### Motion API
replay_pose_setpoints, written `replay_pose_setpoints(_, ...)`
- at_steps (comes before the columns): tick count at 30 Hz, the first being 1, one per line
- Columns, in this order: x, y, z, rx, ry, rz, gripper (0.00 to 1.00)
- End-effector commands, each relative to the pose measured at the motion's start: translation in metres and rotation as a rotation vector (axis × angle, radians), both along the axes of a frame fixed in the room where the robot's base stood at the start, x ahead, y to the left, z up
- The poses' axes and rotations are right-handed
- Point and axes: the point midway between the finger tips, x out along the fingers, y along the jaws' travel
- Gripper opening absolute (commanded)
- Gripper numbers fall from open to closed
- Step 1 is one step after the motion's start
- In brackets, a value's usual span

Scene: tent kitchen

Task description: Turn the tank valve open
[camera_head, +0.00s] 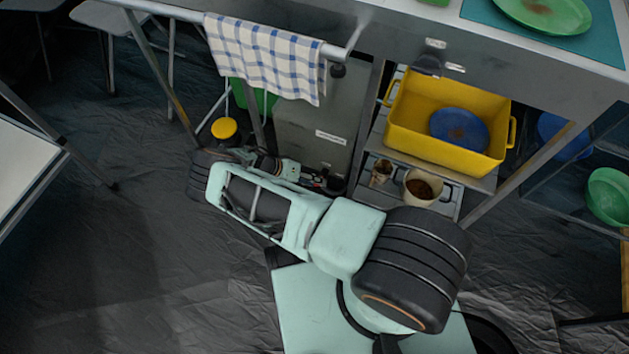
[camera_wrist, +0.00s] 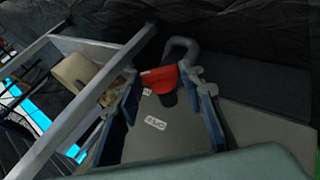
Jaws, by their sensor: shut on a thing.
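In the wrist view, a red valve handle (camera_wrist: 158,79) sits between the fingertips of my gripper (camera_wrist: 163,80). A grey curved pipe or hose (camera_wrist: 184,47) rises just behind it. A grey surface with a white label (camera_wrist: 155,123), apparently the tank, lies between the fingers. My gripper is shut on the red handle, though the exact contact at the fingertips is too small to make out. In the head view, my gripper (camera_head: 320,183) is low beside the grey labelled body (camera_head: 310,125) under the counter. The red handle is not clearly visible there.
A checked towel (camera_head: 267,55) hangs from a rail above. To the right, a shelf holds a yellow crate (camera_head: 410,142) with a blue plate, and a mug (camera_head: 421,187) and cup below. A table leg (camera_head: 160,75) and a yellow-topped object (camera_head: 224,128) are close on the left.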

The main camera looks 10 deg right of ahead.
Motion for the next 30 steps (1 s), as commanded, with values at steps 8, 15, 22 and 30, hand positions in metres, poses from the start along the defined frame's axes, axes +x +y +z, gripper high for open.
replay_pose_setpoints(8, 0.0016, 0.0018, -0.0025, -0.070, 0.051, 0.001, 0.12)
replay_pose_setpoints(15, 0.0018, 0.0026, -0.0029, -0.103, 0.076, -0.001, 0.12)
replay_pose_setpoints(22, 0.0018, 0.0021, -0.0030, -0.114, 0.084, -0.001, 0.12)
replay_pose_setpoints(30, 0.0017, 0.0018, -0.0028, -0.115, 0.084, -0.001, 0.12)
